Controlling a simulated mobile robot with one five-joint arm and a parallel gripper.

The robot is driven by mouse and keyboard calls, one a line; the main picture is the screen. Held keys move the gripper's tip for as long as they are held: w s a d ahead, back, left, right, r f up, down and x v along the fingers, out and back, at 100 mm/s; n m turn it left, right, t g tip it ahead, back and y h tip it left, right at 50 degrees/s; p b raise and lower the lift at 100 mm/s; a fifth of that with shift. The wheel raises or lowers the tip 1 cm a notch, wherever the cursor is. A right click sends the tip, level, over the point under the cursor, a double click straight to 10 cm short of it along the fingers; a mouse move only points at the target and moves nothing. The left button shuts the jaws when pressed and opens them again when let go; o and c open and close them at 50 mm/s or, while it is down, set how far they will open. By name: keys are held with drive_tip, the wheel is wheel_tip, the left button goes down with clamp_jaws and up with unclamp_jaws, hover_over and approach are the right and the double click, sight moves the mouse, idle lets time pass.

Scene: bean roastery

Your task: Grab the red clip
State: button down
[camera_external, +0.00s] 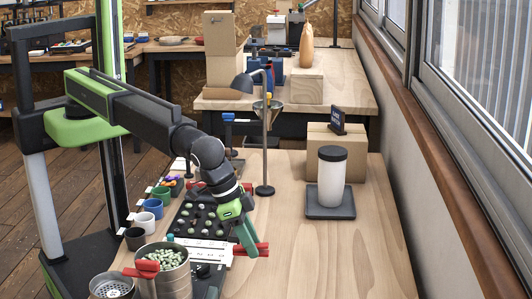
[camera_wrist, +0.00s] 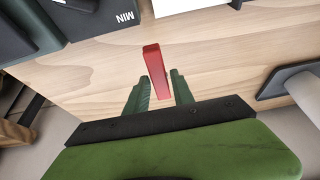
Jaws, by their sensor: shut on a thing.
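The red clip (camera_wrist: 153,62) is a slim red bar standing between my two green fingers in the wrist view. My gripper (camera_wrist: 160,77) is shut on it, with the clip's far end sticking out past the fingertips. In the external view my gripper (camera_external: 248,240) points down above the right side of the bench front, and the red clip (camera_external: 262,249) shows at its fingertips, partly hidden by them. Whether the clip touches the bench top cannot be told.
A metal tin of pale green beans (camera_external: 168,258) with another red piece (camera_external: 143,268) stands at the front left. Beside my gripper are a dark tray of samples (camera_external: 197,220) and a lamp stand (camera_external: 265,150). A white canister (camera_external: 331,180) stands right. The bench's front right is clear.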

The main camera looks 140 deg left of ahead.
drive_tip(key=s+d+r+p, duration=0.3)
drive_tip(key=d+r, duration=0.2)
drive_tip(key=d, duration=0.2)
drive_tip(key=shift+s+d+p, duration=0.25)
drive_tip(key=shift+p, duration=0.15)
